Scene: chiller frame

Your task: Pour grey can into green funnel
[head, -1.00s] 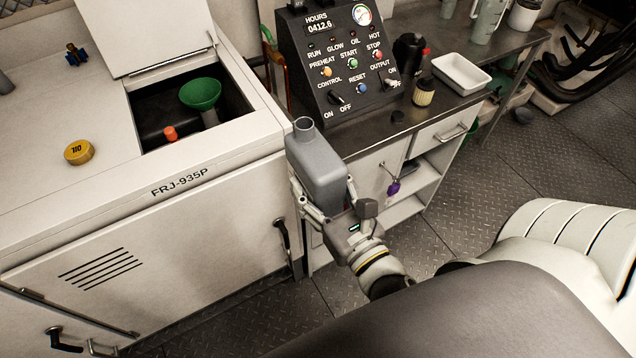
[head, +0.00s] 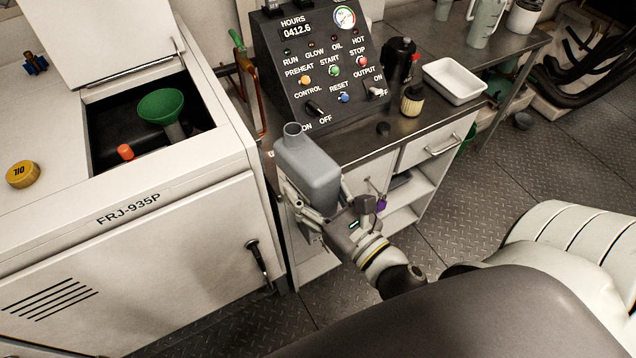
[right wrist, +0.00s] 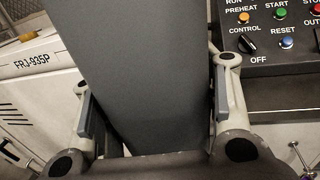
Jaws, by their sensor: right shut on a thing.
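The grey can (head: 309,170) is upright with a slight tilt, its open neck at the top, in front of the bench with the control panel. My right gripper (head: 318,208) is shut on the can's lower body. In the right wrist view the can (right wrist: 140,75) fills the middle between the two fingers of my right gripper (right wrist: 155,125). The green funnel (head: 161,106) stands in the open hatch of the white machine, to the left of the can and apart from it. My left gripper is not in view.
The white machine (head: 180,235) has a raised lid (head: 105,35), an orange cap (head: 125,152) in its hatch and a yellow oil cap (head: 23,174) on top. The control panel (head: 325,75) stands behind the can. A white tray (head: 455,82) and a small filter (head: 412,101) sit on the bench.

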